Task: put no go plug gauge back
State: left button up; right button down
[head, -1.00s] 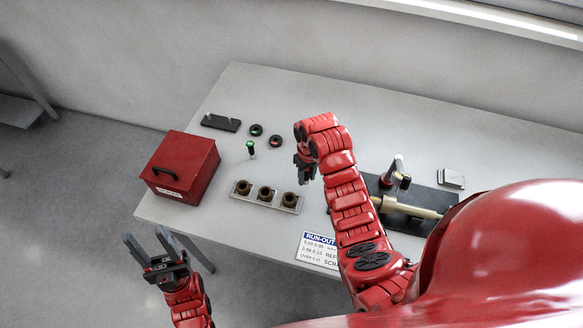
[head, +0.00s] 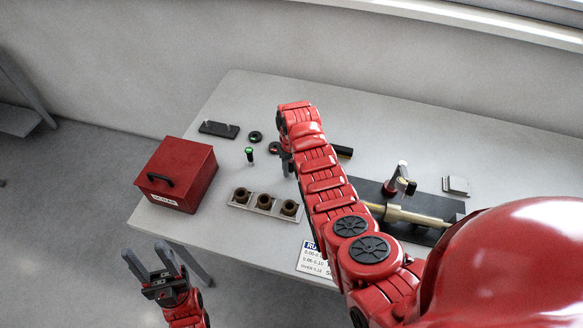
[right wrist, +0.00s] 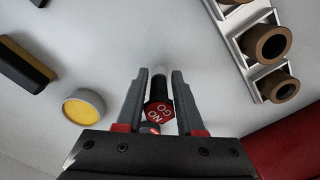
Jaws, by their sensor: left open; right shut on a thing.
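The no go plug gauge (right wrist: 159,113) has a red end marked NO GO and a grey pin; it shows in the right wrist view. My right gripper (right wrist: 159,78) is shut on it. In the head view my right gripper (head: 287,168) is over the table beside the ring gauges, and its arm hides the gauge. A black block with small upright pegs (head: 219,130) lies at the table's back left. A green-topped plug gauge (head: 249,155) stands upright between that block and the bushing tray. My left gripper (head: 152,262) is open and empty, off the table's front left.
A tray of bushings (head: 265,205) lies in front. A red box (head: 178,175) stands at the left edge. A shaft fixture (head: 410,214) is at right.

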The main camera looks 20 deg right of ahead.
jog(key=shift+f, duration=0.5)
jog(key=shift+f, duration=0.15)
jog(key=c, duration=1)
grip_release()
jog(key=o, duration=0.5)
